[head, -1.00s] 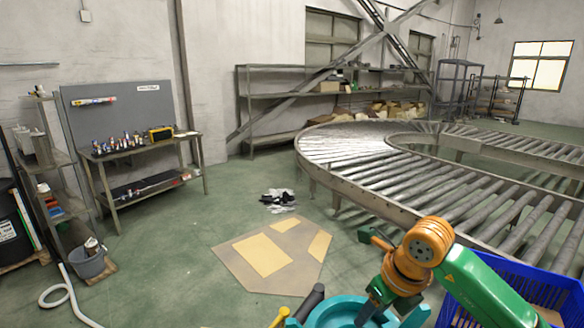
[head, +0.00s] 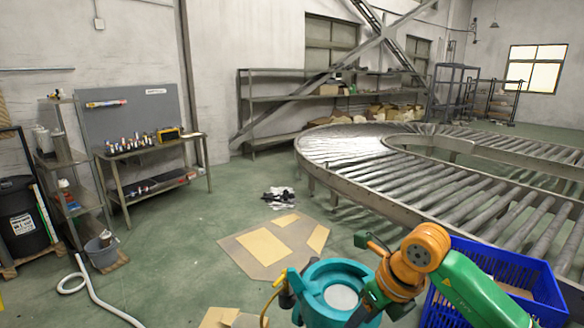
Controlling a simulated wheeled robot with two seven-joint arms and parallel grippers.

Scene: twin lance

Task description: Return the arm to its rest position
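My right arm, green with orange joints, comes in from the lower right. Its bent orange wrist is near the bottom centre-right, and its dark green gripper (head: 366,308) points down-left, at the right side of a teal round body (head: 312,283) with a pale grey disc in the middle. The fingertips overlap this body in the picture; I cannot tell whether they touch it or whether they are open or shut. My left gripper is not in view.
A blue crate (head: 548,282) stands behind and right of the arm. A roller conveyor (head: 345,175) curves across the right. Flat cardboard (head: 295,262) lies on the floor. A workbench (head: 150,152), a grey bucket (head: 101,256) and a white hose (head: 98,298) are left. Green floor between is open.

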